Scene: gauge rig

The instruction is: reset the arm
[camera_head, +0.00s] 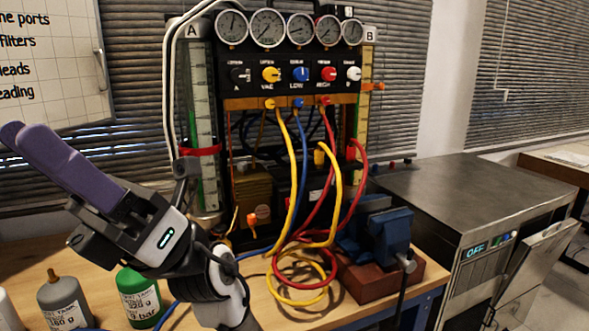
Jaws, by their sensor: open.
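My arm rises from the bottom of the head camera view. It ends in my gripper (24,134), whose purple fingers point up and left in front of the dark blinds. The two fingers overlap from this side, and I see nothing held between them. The gripper is open, above the left part of the wooden bench (250,309) and apart from the gauge rig (290,75).
Yellow, blue and red hoses (333,200) hang from the rig and coil on the bench. A blue vise (388,235) stands right of them. Grey (65,303) and green (140,300) tanks stand below my gripper. A metal cabinet (470,200) with an open door is at right.

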